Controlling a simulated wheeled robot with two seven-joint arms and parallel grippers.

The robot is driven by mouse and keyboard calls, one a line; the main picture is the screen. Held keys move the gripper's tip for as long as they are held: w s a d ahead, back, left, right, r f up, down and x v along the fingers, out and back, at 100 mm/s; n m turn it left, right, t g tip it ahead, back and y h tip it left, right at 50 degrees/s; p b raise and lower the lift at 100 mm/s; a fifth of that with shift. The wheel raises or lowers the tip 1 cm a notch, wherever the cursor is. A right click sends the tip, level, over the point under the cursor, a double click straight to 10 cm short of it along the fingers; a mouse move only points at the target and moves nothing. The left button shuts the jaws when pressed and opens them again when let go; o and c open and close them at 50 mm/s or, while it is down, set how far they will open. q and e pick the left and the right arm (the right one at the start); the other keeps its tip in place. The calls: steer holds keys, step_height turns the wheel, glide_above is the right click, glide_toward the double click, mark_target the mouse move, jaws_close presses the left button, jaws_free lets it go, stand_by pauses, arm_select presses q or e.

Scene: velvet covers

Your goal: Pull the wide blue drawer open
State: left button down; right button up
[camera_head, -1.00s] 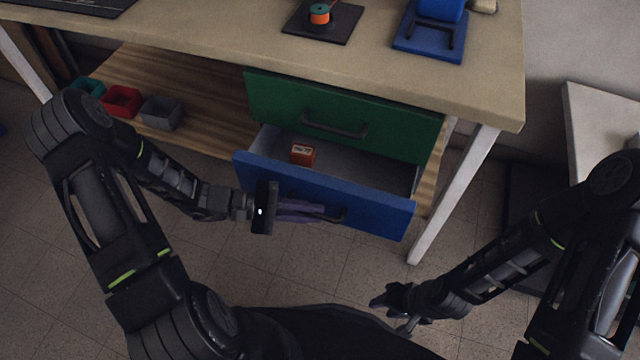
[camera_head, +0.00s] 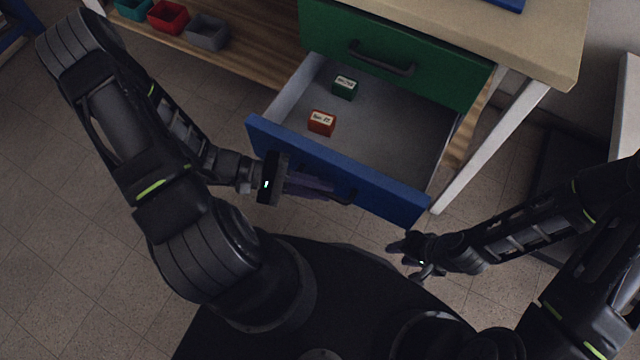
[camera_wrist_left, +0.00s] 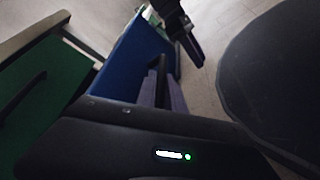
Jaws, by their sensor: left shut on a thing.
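The wide blue drawer (camera_head: 400,200) stands well out from under the green drawer, and its grey inside shows. A red box (camera_head: 321,122) and a dark green box (camera_head: 344,87) lie in it. My left gripper (camera_head: 335,191) is at the front of the blue drawer, shut on its dark handle (camera_head: 349,197); its fingers hide part of the handle. The left wrist view shows the fingers (camera_wrist_left: 160,88) against the blue front (camera_wrist_left: 133,62). My right gripper (camera_head: 405,256) is in front of the drawer, apart from it; its jaw gap is unclear.
The green drawer (camera_head: 440,86) above is shut and has a dark handle (camera_head: 382,60). A wooden shelf (camera_head: 250,58) at the left bears teal, red and grey bins (camera_head: 207,32). A white table leg (camera_head: 490,145) stands right of the drawers.

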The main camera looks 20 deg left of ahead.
arm_select(q)
steer(key=c, duration=1.7)
jaws_free()
steer(key=shift+p+v, duration=0.45)
steer(key=shift+v, duration=3.5)
